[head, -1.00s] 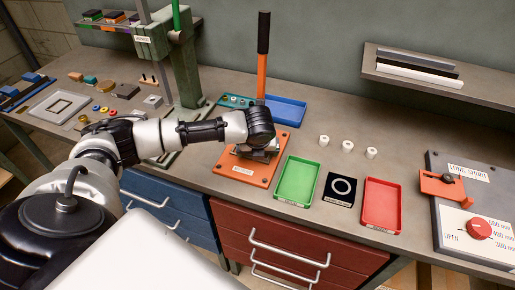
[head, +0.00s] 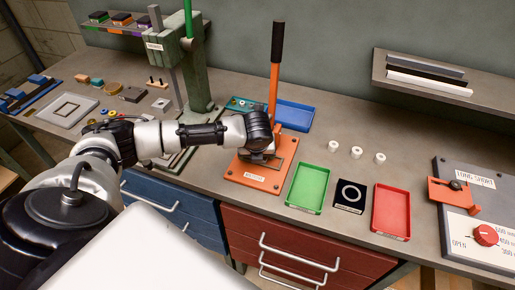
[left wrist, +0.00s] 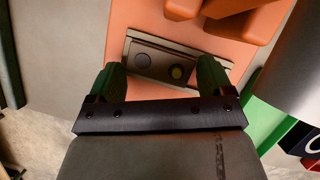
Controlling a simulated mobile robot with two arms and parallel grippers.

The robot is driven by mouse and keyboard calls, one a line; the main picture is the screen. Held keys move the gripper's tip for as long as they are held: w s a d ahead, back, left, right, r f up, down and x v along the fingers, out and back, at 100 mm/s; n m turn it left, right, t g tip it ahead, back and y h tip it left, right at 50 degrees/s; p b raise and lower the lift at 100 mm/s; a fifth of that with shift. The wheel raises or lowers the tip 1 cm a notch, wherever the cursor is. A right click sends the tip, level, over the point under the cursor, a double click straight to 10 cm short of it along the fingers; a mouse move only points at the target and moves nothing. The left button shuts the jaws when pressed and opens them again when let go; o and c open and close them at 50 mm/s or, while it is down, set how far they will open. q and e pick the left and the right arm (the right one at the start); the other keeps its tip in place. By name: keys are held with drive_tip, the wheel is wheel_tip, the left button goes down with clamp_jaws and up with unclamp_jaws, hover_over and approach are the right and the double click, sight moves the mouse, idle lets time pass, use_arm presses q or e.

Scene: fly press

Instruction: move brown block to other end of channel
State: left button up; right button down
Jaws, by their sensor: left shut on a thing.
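My left gripper (left wrist: 160,85) is shut on a brown-grey piece (left wrist: 177,50) with two round spots, one dark and one yellowish. The piece lies over the orange base plate (left wrist: 125,30). In the head view the left gripper hangs over this orange base (head: 262,178), and my wrist hides most of its jaws. A small dark brown block (head: 132,94) lies on the bench at the back left. I cannot tell which part is the channel, or whether the held piece is the brown block. My right gripper is not in view.
An upright orange lever with a black handle (head: 277,45) stands behind the orange base. The green press column (head: 195,75) stands behind my arm.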

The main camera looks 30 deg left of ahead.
use_arm(q)
drive_tip(key=o, duration=0.6)
drive_tip(key=shift+a, duration=0.15)
drive_tip(key=shift+o, duration=1.1)
drive_tip(key=shift+s+a, duration=0.1)
drive_tip(key=shift+r, duration=0.1)
drive_tip(key=shift+d+r, duration=0.2)
drive_tip(key=shift+r, duration=0.15)
drive_tip(key=b+v, duration=0.1)
drive_tip(key=v, duration=0.9)
drive_tip(key=shift+s+a+f, duration=0.1)
drive_tip(key=shift+f, duration=0.05)
